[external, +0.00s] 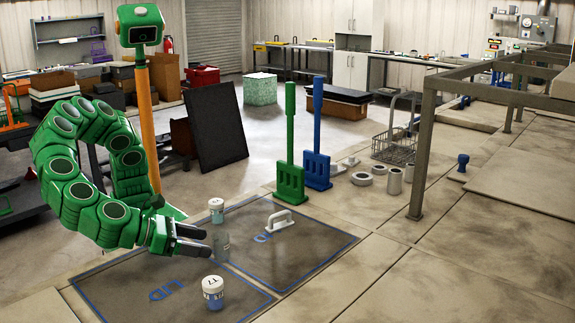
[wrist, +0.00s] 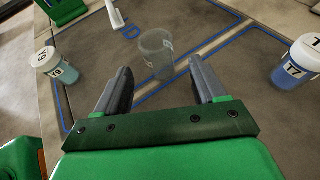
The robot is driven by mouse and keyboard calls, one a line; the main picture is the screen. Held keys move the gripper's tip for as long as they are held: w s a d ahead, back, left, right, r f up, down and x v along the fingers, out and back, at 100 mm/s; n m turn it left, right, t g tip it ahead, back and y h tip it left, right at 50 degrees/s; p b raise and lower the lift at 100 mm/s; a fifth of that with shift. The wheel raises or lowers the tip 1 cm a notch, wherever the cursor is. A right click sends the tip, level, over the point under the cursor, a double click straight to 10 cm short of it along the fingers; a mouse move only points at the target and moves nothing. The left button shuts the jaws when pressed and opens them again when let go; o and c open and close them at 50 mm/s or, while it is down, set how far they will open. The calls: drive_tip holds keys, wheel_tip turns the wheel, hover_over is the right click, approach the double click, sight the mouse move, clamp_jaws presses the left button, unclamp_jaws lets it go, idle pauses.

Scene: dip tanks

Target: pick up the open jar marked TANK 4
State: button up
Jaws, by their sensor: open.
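A clear open jar (external: 222,247) stands upright on the dark floor panel, near the seam between two blue-outlined panels. In the wrist view the open jar (wrist: 155,52) is just beyond my fingertips, roughly midway between them. A small label shows on its side, but I cannot read it. My gripper (external: 209,244) is open and empty, low and to the left of the jar in the external view. In the wrist view my gripper (wrist: 160,70) shows both fingers spread apart, with the jar apart from them.
A white-capped jar (external: 216,210) stands behind the open jar. Another capped jar, marked T7 (external: 213,293), stands in front. A white handle (external: 280,221) rises from the right-hand panel. Green (external: 290,183) and blue (external: 317,170) paddles stand farther back.

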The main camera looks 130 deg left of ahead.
sight(221, 245)
drive_tip(key=shift+x, duration=3.1)
drive_tip(key=c, duration=1)
drive_tip(key=shift+c, duration=0.2)
drive_tip(key=shift+r, duration=0.1)
